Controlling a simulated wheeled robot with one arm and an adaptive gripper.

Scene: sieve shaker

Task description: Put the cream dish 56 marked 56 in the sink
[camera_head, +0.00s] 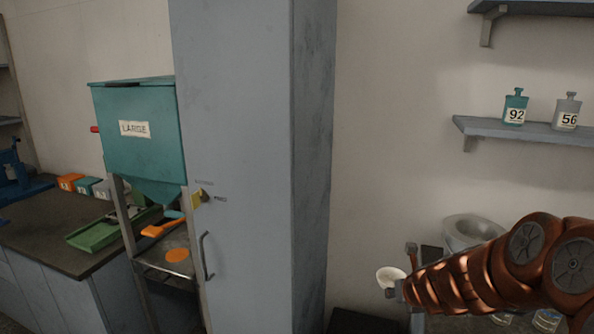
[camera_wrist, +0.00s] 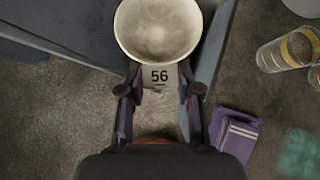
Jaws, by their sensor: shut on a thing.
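The cream dish (camera_wrist: 158,28) is a round bowl with a flat tab marked 56, seen at the top of the wrist view. My gripper (camera_wrist: 160,92) is shut on this tab, one finger on each side. The dish's inside looks mottled grey-cream; I cannot tell whether it holds anything. In the head view the cream dish (camera_head: 391,275) is held out at the end of my copper arm, low and right of the tall cabinet. No sink is clearly identifiable. A round grey basin-like thing (camera_head: 474,229) stands behind my arm, partly hidden by it.
A tall grey cabinet (camera_head: 245,160) stands left of my arm. Further left are a teal hopper marked LARGE (camera_head: 140,140) and a dark counter (camera_head: 60,235). A wall shelf (camera_head: 530,130) holds bottles 92 and 56.

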